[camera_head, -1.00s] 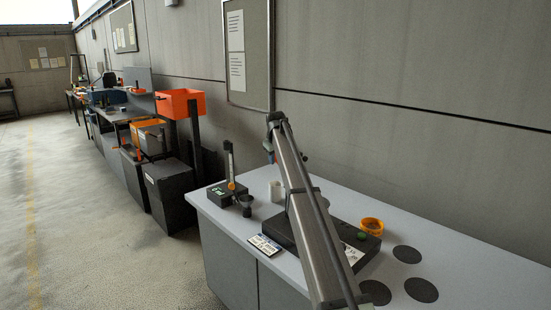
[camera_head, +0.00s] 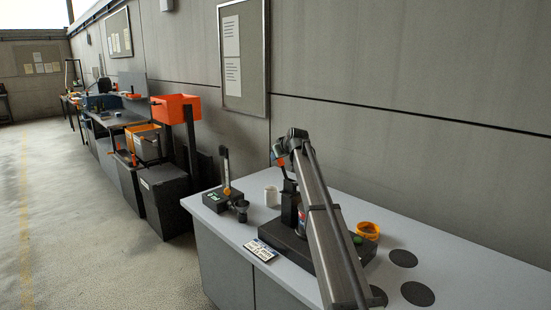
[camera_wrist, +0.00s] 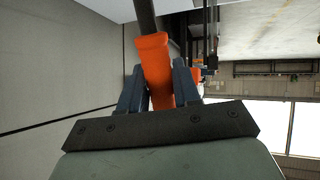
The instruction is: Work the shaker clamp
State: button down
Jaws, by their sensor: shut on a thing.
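The shaker clamp stands on a dark base (camera_head: 300,248) on the grey table. Its black post (camera_head: 289,203) rises from the base, and a small blue and red can (camera_head: 302,219) stands beside the post, partly behind my arm. The clamp's orange handle (camera_wrist: 154,62) lies between the blue fingers of my gripper (camera_wrist: 160,85) in the wrist view, with a dark rod running up from it. My gripper is shut on this handle. In the head view the handle (camera_head: 278,151) is small, above the post, and my arm hides part of the clamp.
A green button (camera_head: 357,240) and an orange ring (camera_head: 368,230) are right of my arm. Flat dark discs (camera_head: 403,258) mark the right.

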jog(key=shift+s+d+r+t+y, duration=0.25)
jog(key=shift+s+d+t+y, duration=0.2)
jog(key=shift+t+y, duration=0.05)
jog(key=c, duration=0.9)
grip_release()
jog(key=v, duration=1.4)
jog(key=shift+w, duration=0.1)
